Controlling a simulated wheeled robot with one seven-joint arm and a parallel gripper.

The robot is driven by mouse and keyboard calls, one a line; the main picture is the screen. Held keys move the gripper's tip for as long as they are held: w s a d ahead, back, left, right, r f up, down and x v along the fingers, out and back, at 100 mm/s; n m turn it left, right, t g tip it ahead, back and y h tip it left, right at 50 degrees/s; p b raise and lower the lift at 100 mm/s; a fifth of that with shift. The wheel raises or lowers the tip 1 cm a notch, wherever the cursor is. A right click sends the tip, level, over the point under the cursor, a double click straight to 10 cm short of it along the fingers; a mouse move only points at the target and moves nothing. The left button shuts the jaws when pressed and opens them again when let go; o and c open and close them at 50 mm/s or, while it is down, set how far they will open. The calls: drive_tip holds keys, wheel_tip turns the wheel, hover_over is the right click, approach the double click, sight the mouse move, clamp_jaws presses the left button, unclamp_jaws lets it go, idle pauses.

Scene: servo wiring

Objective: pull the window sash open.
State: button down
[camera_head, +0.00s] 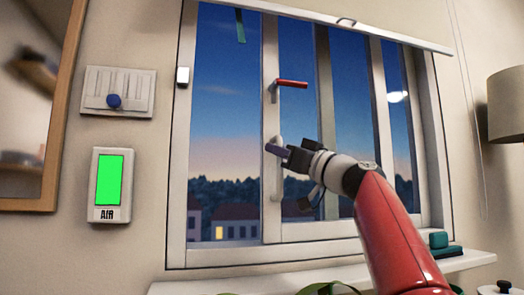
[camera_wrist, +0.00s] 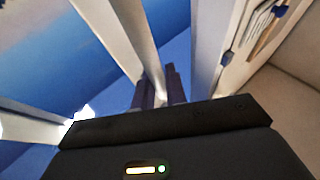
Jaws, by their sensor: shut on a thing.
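The window sash (camera_head: 272,115) has a white upright frame bar in the middle of the window in the head view. A red lever handle (camera_head: 291,84) sits on this bar and points right. Below it is a white upright pull handle (camera_head: 278,187). My gripper (camera_head: 277,150) reaches in from the lower right and is shut on the pull handle near its upper part. In the wrist view, my two dark fingers (camera_wrist: 160,88) stand close together at a white bar, and the exact grip is partly hidden.
A green-lit panel (camera_head: 109,186) and a switch plate with a blue knob (camera_head: 117,92) are on the wall to the left. The window sill (camera_head: 335,279) below holds a teal box (camera_head: 439,240) at right. A lamp (camera_head: 507,105) stands at far right.

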drive_tip(key=w+d+p, duration=0.2)
drive_tip(key=d, duration=0.7)
drive_tip(key=shift+d, duration=0.35)
drive_tip(key=c, duration=1.4)
unclamp_jaws()
drive_tip(key=shift+c, duration=0.2)
drive_tip(key=b+v, duration=0.4)
drive_tip(key=v, duration=0.3)
drive_tip(key=shift+s+d, duration=0.2)
drive_tip(key=shift+s, duration=0.05)
drive_tip(key=shift+f, duration=0.1)
